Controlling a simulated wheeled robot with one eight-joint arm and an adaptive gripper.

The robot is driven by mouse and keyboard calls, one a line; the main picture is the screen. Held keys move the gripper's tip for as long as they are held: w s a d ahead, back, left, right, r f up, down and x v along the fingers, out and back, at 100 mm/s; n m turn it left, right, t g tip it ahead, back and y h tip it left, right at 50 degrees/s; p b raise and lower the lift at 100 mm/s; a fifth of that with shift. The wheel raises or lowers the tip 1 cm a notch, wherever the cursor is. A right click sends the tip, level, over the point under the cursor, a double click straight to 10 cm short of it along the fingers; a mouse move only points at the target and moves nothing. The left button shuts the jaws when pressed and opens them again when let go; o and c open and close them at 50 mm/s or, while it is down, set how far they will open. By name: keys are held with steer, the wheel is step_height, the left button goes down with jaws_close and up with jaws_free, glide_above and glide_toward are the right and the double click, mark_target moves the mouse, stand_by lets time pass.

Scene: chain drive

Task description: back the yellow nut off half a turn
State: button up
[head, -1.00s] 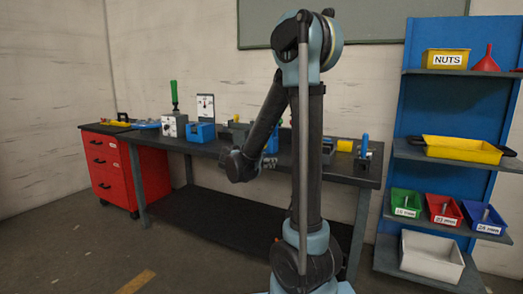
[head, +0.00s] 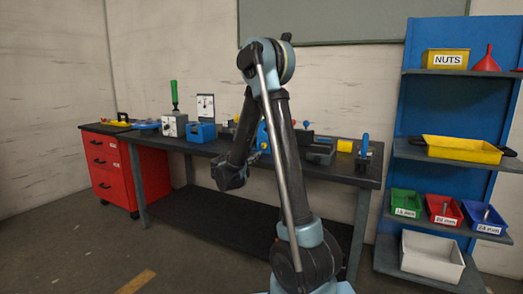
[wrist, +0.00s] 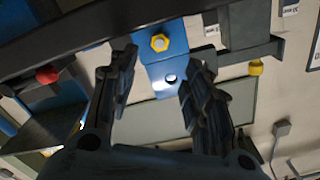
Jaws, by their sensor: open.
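The yellow nut (wrist: 160,42) shows in the wrist view as a small hexagon on a blue plate (wrist: 165,55). A round, light-centred hole (wrist: 171,78) is in the same plate, below the nut in the picture. My gripper (wrist: 160,62) is open, with one dark finger on each side of the plate and nothing between them. The nut appears beyond the fingertips, roughly in line with the gap, apart from both fingers. In the head view my arm reaches towards the bench and partly covers the blue fixture (head: 263,138); I cannot make out the nut there.
A red drawer cabinet (head: 105,168) stands left. A blue shelf rack (head: 455,105) with bins stands right. A red knob (wrist: 47,75) shows in the wrist view.

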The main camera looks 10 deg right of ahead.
steer(key=x, duration=1.2)
steer(key=shift+c, duration=0.6)
steer(key=c, duration=0.9)
